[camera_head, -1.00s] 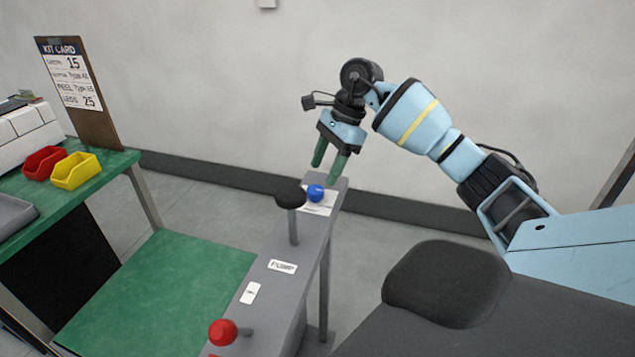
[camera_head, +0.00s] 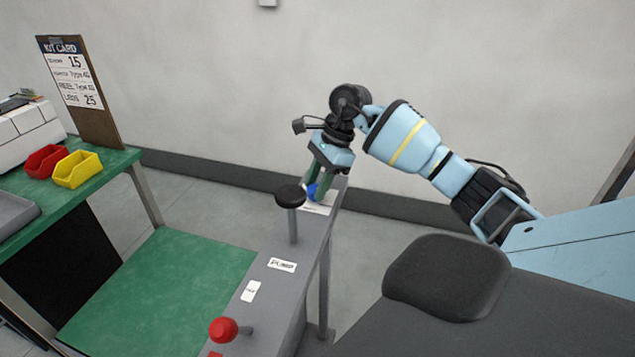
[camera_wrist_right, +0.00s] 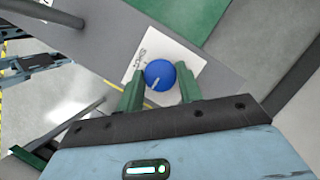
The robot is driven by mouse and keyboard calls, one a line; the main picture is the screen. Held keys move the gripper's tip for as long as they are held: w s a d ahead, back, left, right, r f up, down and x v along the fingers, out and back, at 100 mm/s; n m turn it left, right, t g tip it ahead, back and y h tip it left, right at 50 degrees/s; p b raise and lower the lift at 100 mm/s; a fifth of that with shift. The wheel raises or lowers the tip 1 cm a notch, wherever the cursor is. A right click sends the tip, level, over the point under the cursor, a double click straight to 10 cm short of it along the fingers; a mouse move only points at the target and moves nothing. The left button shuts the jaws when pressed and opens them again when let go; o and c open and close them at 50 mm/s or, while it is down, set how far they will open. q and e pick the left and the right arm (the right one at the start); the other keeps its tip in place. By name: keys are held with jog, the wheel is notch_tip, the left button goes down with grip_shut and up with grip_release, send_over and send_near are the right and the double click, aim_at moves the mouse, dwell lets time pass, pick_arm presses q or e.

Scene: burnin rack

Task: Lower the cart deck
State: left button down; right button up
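A blue knob (camera_head: 313,191) sits on a white label plate at the far end of a grey console (camera_head: 268,255). My right gripper (camera_head: 317,187) is down at the knob with its green fingers on either side of it. In the right wrist view the blue knob (camera_wrist_right: 160,74) shows a white mark and lies between the open fingertips (camera_wrist_right: 160,90); whether they touch it I cannot tell. A black-topped post (camera_head: 290,195) and a red ball-ended lever (camera_head: 223,330) stand on the same console. A green deck (camera_head: 160,290) lies left of it.
A green-topped bench (camera_head: 105,172) at the left holds a red bin (camera_head: 45,161), a yellow bin (camera_head: 76,170) and a kit card board (camera_head: 80,90). The black-topped post stands close to my right gripper. The green deck is bare.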

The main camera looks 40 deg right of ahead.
jog(key=shift+c, duration=0.8)
